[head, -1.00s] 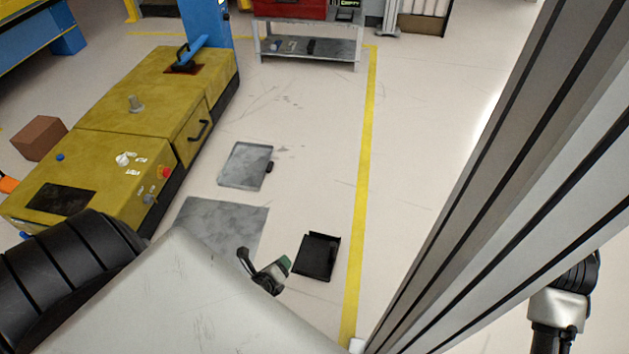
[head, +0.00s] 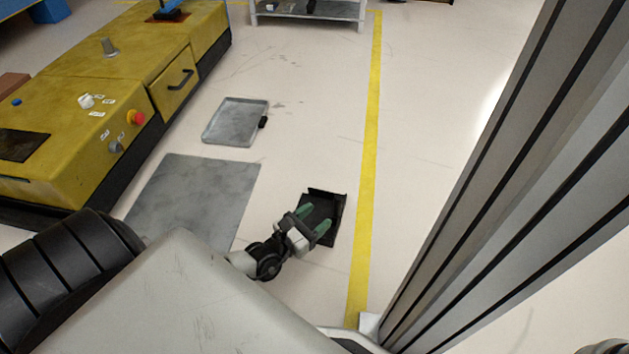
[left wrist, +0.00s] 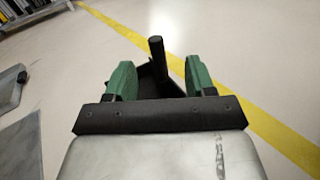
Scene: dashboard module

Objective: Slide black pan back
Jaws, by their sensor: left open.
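The black pan (head: 338,202) lies on the pale floor just left of the yellow line in the head view. My left gripper (head: 313,219) has green fingers spread apart over the near left part of the pan. In the left wrist view the fingers of my left gripper (left wrist: 160,78) are open, one on each side of a dark upright handle (left wrist: 157,52). The dark pan (left wrist: 150,84) shows behind and between them, partly hidden by the gripper. I cannot tell whether the fingers touch the pan. My right gripper is not in view.
A grey flat sheet (head: 200,190) and a grey tray (head: 236,122) with a black grip lie left of the pan. A yellow machine (head: 90,120) stands farther left. A yellow floor line (head: 368,160) runs right of the pan. A shelf (head: 310,12) stands at the back.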

